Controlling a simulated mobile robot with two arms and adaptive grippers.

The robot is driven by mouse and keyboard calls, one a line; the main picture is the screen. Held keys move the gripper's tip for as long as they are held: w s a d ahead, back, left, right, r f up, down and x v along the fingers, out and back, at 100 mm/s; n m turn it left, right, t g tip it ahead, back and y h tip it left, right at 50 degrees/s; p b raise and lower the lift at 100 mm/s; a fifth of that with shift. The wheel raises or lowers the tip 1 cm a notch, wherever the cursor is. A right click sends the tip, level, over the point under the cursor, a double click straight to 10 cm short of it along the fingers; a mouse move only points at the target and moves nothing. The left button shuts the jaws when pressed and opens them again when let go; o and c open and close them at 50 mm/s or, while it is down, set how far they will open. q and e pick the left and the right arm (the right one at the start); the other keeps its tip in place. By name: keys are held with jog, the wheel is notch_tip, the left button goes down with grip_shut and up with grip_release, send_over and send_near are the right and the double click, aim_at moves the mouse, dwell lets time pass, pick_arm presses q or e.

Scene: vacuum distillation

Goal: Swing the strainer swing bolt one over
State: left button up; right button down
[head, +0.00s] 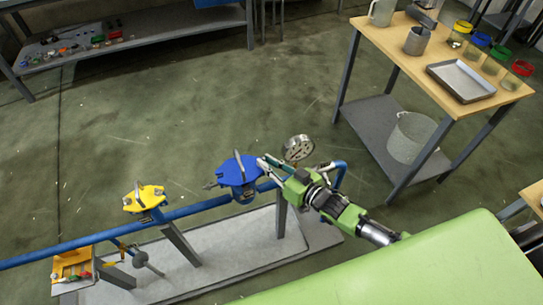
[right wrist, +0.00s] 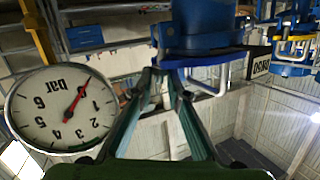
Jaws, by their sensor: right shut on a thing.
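The strainer with a blue lid (head: 240,169) sits on the blue pipe, left of my right gripper. One of its swing bolts (head: 238,156) stands at the lid's back edge, and another (head: 211,185) sticks out at its left. My right gripper (head: 267,164) is at the lid's right edge, shut on a swing bolt that its fingers mostly hide. In the right wrist view the fingertips (right wrist: 168,72) meet just below the blue strainer body (right wrist: 200,35). My left gripper is in neither view.
A pressure gauge (head: 298,149) stands close behind my right gripper; it also shows in the right wrist view (right wrist: 62,108). A yellow-lidded unit (head: 146,199) is farther left on the blue pipe (head: 100,242). A wooden table (head: 400,45) stands at the upper right.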

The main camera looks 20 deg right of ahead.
jog(key=shift+a+r+n+h+p, duration=0.2)
jog(key=shift+a+n+h+p, duration=0.4)
jog(key=shift+n+p, duration=0.55)
jog(key=shift+a+f, duration=0.1)
jog(key=c, duration=2.2)
grip_release()
jog(key=v, duration=1.2)
jog(key=shift+r, duration=0.25)
jog(key=shift+w, duration=0.1)
